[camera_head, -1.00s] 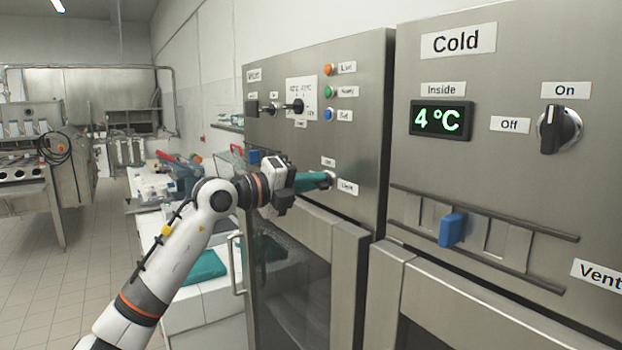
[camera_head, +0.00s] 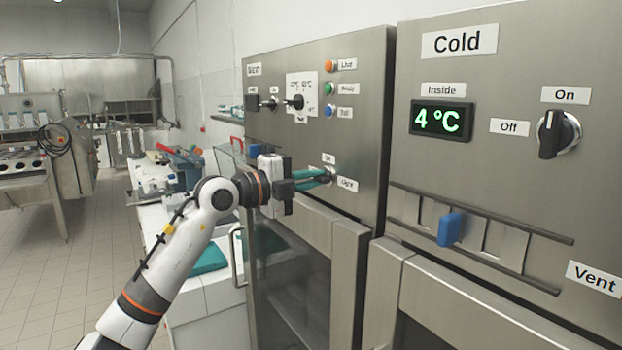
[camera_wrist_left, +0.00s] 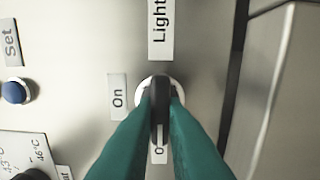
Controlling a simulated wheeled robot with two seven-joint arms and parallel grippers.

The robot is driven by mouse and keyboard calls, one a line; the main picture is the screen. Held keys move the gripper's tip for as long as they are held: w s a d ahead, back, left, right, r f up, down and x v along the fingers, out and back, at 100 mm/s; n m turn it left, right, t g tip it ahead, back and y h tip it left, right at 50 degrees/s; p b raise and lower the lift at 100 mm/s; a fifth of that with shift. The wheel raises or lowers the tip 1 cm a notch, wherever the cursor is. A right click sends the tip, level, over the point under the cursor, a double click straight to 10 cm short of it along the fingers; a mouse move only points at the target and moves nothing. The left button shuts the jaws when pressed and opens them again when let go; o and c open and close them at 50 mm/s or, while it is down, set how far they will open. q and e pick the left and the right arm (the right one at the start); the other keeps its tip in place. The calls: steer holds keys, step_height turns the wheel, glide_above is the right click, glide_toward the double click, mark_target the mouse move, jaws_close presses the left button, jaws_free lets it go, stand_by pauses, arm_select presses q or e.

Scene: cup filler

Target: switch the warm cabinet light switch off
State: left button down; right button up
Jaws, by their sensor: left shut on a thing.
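The warm cabinet light switch is a black bar knob (camera_wrist_left: 160,92) on a round pale base. In the left wrist view it sits between the Light label (camera_wrist_left: 161,28) and a partly covered label starting with O (camera_wrist_left: 158,152). An On label (camera_wrist_left: 118,97) is at its left. The bar lies in line with the partly covered label, crosswise to On. My left gripper (camera_wrist_left: 160,98) has its teal fingers shut on the knob, one on each side. In the head view the left gripper (camera_head: 328,176) reaches the warm cabinet panel (camera_head: 290,150). My right gripper is not in view.
The Cold cabinet (camera_head: 480,160) stands at the right, with its own knob (camera_head: 557,134) and a blue slider (camera_head: 450,229). Coloured buttons (camera_head: 329,88) and black knobs (camera_head: 293,102) sit above the left gripper. A white counter (camera_head: 205,300) is behind the arm.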

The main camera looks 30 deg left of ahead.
arm_select(q)
steer(key=c, duration=1.5)
jaws_free()
steer(key=shift+b+v, duration=3.45)
steer(key=shift+v, duration=2.6)
steer(key=shift+f, duration=0.1)
